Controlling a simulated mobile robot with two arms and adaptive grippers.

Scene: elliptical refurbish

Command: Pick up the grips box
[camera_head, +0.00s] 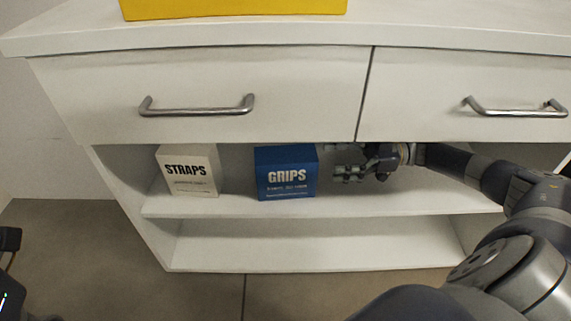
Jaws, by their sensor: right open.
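The grips box (286,172) is a blue box with white "GRIPS" lettering, upright on the upper open shelf of the white cabinet. My right gripper (340,162) reaches in from the right at shelf height. It is open, empty and just right of the grips box, its fingers pointing left toward the box's right side. A small gap seems to separate the fingertips from the box. My left gripper is not clearly seen; only a dark piece (9,240) shows at the left edge.
A white straps box (187,170) stands on the same shelf, left of the grips box with free room between. Two drawers with metal handles (196,106) sit right above. A yellow object (232,9) is on the cabinet top. The lower shelf (318,243) is empty.

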